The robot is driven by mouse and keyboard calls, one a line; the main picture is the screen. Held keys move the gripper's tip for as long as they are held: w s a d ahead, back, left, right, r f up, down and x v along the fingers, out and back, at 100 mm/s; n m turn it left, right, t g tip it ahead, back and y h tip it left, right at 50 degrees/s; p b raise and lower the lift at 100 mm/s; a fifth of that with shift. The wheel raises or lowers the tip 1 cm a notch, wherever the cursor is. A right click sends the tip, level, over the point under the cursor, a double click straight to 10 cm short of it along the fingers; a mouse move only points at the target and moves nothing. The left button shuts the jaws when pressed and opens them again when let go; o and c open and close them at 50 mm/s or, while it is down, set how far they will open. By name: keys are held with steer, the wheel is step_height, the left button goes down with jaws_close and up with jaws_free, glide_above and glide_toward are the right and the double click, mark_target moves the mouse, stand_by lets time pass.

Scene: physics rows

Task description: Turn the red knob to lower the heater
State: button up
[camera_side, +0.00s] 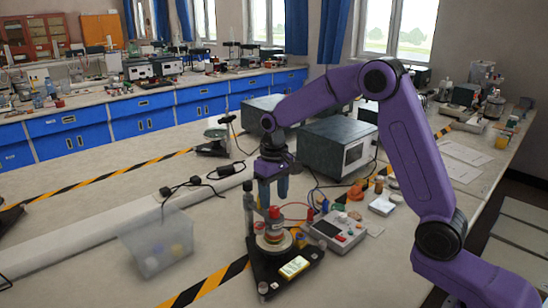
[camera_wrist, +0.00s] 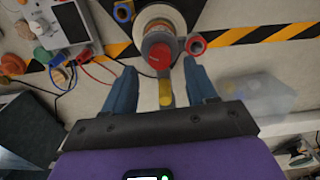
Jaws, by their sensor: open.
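The heater apparatus stands on a black three-cornered base (camera_side: 266,272) with a yellow label. A red knob-like cap (camera_side: 274,212) tops its short upright stack; a round red top also shows in the wrist view (camera_wrist: 159,55). My gripper (camera_side: 273,194) points down just above this cap, with its blue fingers open and empty. In the wrist view, my gripper (camera_wrist: 158,72) has one finger to each side of the red top's near edge, with space between. I cannot tell the exact height gap. A small red ring (camera_wrist: 196,45) lies right of the red top.
A black post (camera_side: 248,208) rises close left of the stack. A clear bin (camera_side: 160,250) stands left, and a grey meter box (camera_side: 335,229) with wires stands right. A dark boxed instrument (camera_side: 338,147) is behind. Black-and-yellow tape crosses the bench.

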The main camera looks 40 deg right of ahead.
mark_target(274, 208)
step_height(274, 208, up, 14)
steer(key=shift+r, duration=0.15)
stand_by(0.6)
steer(key=s+a+f+n, duration=0.25)
steer(key=s+a, duration=0.25)
steer(key=s, duration=0.3)
steer(key=s+d+f+n, duration=0.1)
steer(key=s+f+n, duration=0.2)
steer(key=s, duration=0.6)
steer(key=s+d+f+n, duration=0.2)
steer(key=s+f+n, duration=0.1)
steer(key=s, duration=0.6)
steer(key=s+d+f+n, duration=0.1)
steer(key=s+f+n, duration=0.2)
steer(key=s, duration=0.7)
steer(key=shift+d, duration=0.35)
steer(key=shift+w+r+n, duration=0.1)
steer(key=shift+w+n, duration=0.05)
steer(key=shift+n, duration=0.1)
